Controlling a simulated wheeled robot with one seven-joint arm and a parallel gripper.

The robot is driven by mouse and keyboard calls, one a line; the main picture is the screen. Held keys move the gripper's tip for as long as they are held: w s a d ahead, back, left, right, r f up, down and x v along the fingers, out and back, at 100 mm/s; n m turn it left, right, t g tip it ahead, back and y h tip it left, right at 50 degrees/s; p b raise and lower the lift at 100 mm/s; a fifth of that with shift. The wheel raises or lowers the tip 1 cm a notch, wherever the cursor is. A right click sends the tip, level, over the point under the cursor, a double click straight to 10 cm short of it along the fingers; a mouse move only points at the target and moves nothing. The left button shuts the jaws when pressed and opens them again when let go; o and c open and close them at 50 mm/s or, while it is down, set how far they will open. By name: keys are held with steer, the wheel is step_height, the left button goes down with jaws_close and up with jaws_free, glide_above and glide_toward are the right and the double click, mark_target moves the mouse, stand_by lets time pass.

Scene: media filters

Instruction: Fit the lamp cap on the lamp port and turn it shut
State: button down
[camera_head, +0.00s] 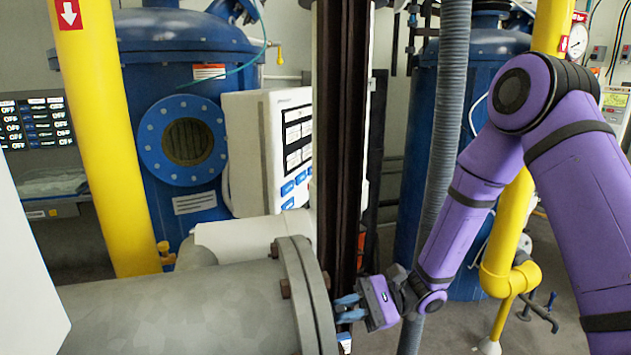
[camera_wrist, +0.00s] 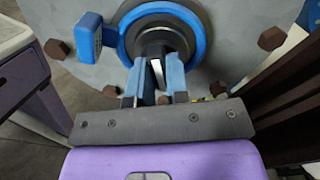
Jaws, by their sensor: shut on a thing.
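In the wrist view, the lamp port shows as a blue ring (camera_wrist: 200,22) on a grey flange face, with a blue tab (camera_wrist: 88,36) sticking out at its left. A dark round lamp cap (camera_wrist: 158,24) sits within the ring, facing me. I cannot tell how deep it is seated or how far it is turned. My gripper (camera_wrist: 158,72) has its blue fingers shut on the cap's narrow middle grip, partly hidden between them. In the head view, my gripper (camera_head: 345,307) is at the flange's right side; the cap and most of the port are hidden there.
The grey pipe's flange (camera_head: 308,300) has several rusty bolts around its edge. A dark brown steel column (camera_head: 342,130) stands close behind my gripper, and shows at the right in the wrist view (camera_wrist: 290,95). A grey hose (camera_head: 447,120) hangs near my forearm. Yellow pipes stand at both sides.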

steer(key=shift+m, duration=1)
steer(key=c, duration=0.7)
jaws_free()
steer(key=v, duration=0.6)
steer(key=shift+r, duration=0.1)
